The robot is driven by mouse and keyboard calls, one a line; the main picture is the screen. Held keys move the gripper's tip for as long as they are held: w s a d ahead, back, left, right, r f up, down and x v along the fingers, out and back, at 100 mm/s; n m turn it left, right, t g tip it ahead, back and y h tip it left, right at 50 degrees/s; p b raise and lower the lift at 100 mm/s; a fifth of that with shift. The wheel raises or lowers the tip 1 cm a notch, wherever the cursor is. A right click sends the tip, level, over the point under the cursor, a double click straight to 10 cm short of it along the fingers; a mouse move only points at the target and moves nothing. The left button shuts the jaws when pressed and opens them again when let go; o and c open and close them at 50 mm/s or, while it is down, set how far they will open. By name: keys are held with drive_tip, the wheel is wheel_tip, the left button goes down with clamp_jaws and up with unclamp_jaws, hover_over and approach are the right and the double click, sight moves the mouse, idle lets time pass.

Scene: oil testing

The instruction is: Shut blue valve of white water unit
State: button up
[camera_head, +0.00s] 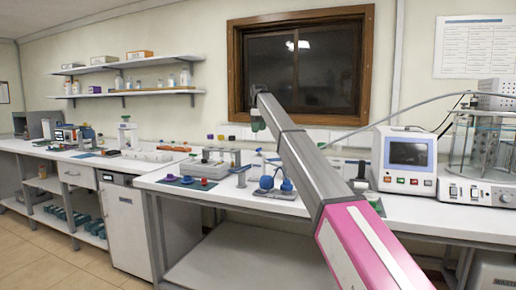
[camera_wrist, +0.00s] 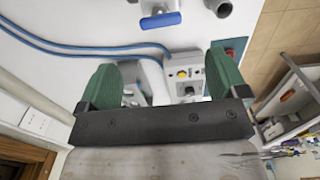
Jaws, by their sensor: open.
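In the wrist view, a blue bar-shaped valve handle (camera_wrist: 160,19) sits on a grey fitting at the top, over a white surface. It lies ahead of my gripper (camera_wrist: 164,78), apart from the fingers. My gripper has two green fingers spread wide, with no object clearly held between them. A small light-coloured box with a yellow button (camera_wrist: 182,73) shows between and beyond the fingers. I cannot tell whether it belongs to the white water unit. In the head view, my gripper (camera_head: 258,121) is small and partly hidden by my arm, above the bench near the window.
Blue hoses (camera_wrist: 80,47) run across the white surface to the left of the box. In the head view, blue knobs (camera_head: 266,183) stand on the bench (camera_head: 235,193). A white instrument with a screen (camera_head: 404,160) stands to the right. A wooden-framed window (camera_head: 300,72) is behind.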

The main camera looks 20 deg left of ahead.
sight(259, 150)
wheel_tip(259, 150, down, 10)
drive_tip(key=shift+r, duration=0.1)
idle(0.4)
drive_tip(key=c, duration=0.9)
